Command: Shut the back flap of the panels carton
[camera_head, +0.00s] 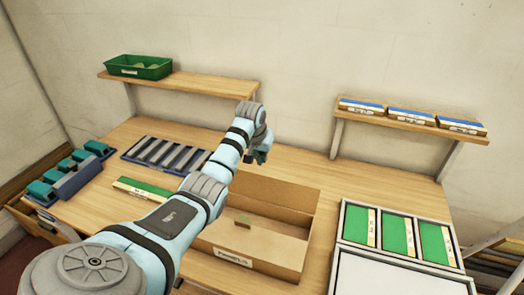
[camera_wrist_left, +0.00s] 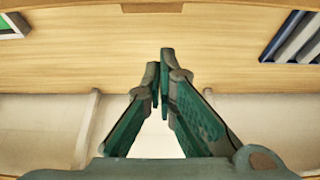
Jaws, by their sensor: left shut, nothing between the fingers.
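The panels carton (camera_head: 255,250) is a brown cardboard box on the table, with its label on the front wall. Its top is open and the inside shows. The back flap (camera_head: 275,192) is a brown panel along the carton's far side; its exact angle is hard to tell. My left gripper (camera_head: 260,156) is shut and empty, just behind and above the carton's far edge, apart from it. In the left wrist view its fingertips (camera_wrist_left: 164,55) meet over bare table, with a cardboard edge (camera_wrist_left: 152,8) at the top. My right gripper is out of view.
A green panel (camera_head: 143,188) lies left of the carton, a slotted dark rack (camera_head: 165,153) behind it. A tray with green panels (camera_head: 398,217) stands right. Shelves hold a green bin (camera_head: 138,67) and blue-topped boxes (camera_head: 411,115). Bare table lies behind the carton.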

